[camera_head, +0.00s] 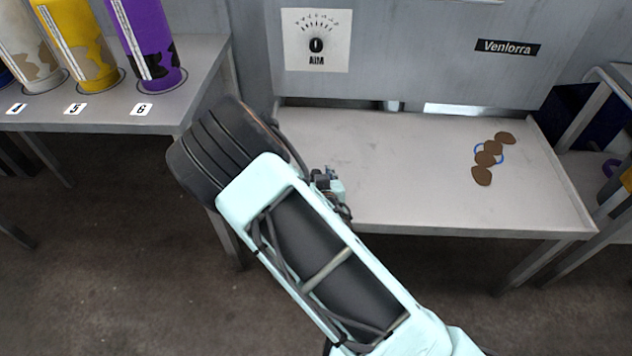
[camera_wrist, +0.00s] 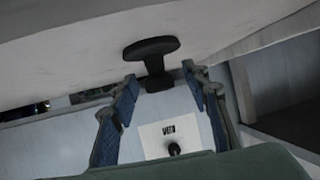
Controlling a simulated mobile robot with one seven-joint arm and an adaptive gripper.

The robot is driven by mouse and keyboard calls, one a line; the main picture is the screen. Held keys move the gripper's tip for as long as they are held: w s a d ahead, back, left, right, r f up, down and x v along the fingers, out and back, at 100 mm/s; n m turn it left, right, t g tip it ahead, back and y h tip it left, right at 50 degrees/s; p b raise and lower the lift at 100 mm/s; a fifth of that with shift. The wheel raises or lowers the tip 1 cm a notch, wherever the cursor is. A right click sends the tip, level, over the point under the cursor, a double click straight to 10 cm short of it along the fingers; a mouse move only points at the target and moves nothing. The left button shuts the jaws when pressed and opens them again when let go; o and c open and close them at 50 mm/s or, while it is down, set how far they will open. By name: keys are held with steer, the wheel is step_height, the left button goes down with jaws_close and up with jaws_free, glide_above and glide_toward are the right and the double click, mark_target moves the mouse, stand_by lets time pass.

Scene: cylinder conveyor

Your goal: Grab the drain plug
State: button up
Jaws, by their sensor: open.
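A black T-shaped piece (camera_wrist: 152,50), which looks like the drain plug, shows in the wrist view against the pale bench surface. Its wide bar is at the top of the picture and its stem points down between the fingertips. My gripper (camera_wrist: 159,73) is open, with one blue-padded finger on each side of the stem's line. I cannot tell whether either finger touches it.
The metal bench (camera_head: 400,190) has a raised back wall with a dial sign (camera_head: 316,40). A brown, lobed object with a blue ring (camera_head: 488,158) lies on its right part. Numbered cylinders, including a purple one (camera_head: 147,40), stand on the left shelf. The bench middle is clear.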

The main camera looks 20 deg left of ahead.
jaws_close()
stand_by(0.3)
steer(key=shift+r, duration=0.1)
